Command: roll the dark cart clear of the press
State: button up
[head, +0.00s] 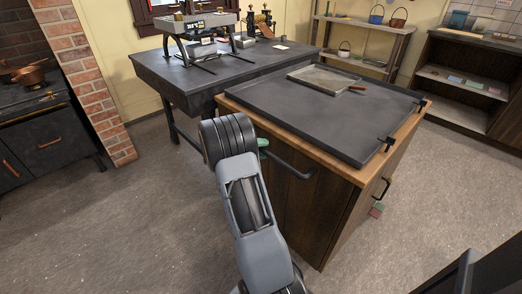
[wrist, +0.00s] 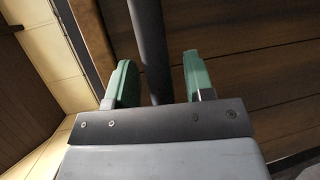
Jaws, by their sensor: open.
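The dark cart (head: 330,125) has a dark tray-like top, a light wood edge and dark wood-panelled sides. A dark bar handle (head: 292,166) runs along its near left side. My gripper (head: 263,148) is at the left end of this handle, mostly hidden behind my arm. In the wrist view its green fingers (wrist: 157,70) are open, one on each side of the dark handle bar (wrist: 147,35), with gaps showing. A grey-topped machine on black legs, likely the press (head: 200,28), stands on the dark table behind the cart at the left.
The dark table (head: 165,68) stands close against the cart's back left. A shallow tray (head: 322,78) lies on the cart top. A brick column (head: 95,75) and stove (head: 40,140) stand left, shelves (head: 465,85) right. Grey floor (head: 120,225) is open at front left.

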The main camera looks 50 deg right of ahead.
jog(key=shift+c, duration=0.2)
grip_shut()
dwell(0.3)
